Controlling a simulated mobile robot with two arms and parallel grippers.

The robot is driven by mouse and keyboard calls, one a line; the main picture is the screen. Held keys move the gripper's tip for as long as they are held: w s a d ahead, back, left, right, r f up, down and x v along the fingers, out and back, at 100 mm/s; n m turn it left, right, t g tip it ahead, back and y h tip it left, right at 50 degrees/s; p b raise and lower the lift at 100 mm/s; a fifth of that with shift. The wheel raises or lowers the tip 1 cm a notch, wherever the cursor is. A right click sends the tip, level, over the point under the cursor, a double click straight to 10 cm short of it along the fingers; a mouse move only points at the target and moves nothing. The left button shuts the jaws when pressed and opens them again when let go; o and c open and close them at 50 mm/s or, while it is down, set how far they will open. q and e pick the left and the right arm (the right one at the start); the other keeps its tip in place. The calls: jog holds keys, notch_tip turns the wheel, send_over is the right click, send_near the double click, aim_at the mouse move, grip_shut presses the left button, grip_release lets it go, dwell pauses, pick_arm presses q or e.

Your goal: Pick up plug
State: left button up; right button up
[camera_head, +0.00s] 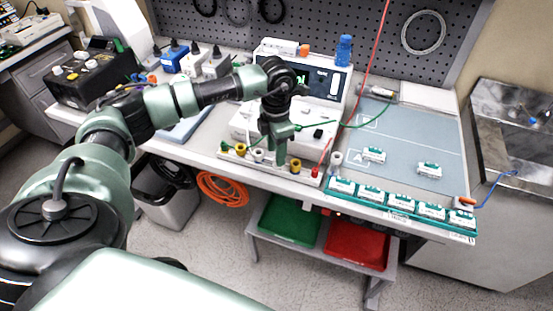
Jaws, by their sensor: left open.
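My left gripper (279,153) points down over the front edge of the workbench, above a pale strip (270,169) with small coloured posts or plugs. It is open, but its fingertips are small and it is unclear whether anything stands between them. A yellow post (240,149) and a white one (258,155) are left of the gripper; another yellow one (295,166) is just right of it. A red plug (315,172) with a red cable (376,45) is farther right. A green cable (345,125) runs right from beside the gripper; its plug end is hidden. My right gripper is out of view.
A teal rack (400,207) of several small white modules lies along the right front edge. The grey-blue mat (425,130) is mostly clear. Green (290,218) and red (357,244) trays sit on the lower shelf.

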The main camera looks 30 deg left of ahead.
pick_arm(q)
jog(key=shift+f, duration=1.15)
jog(key=shift+d, duration=0.1)
grip_shut()
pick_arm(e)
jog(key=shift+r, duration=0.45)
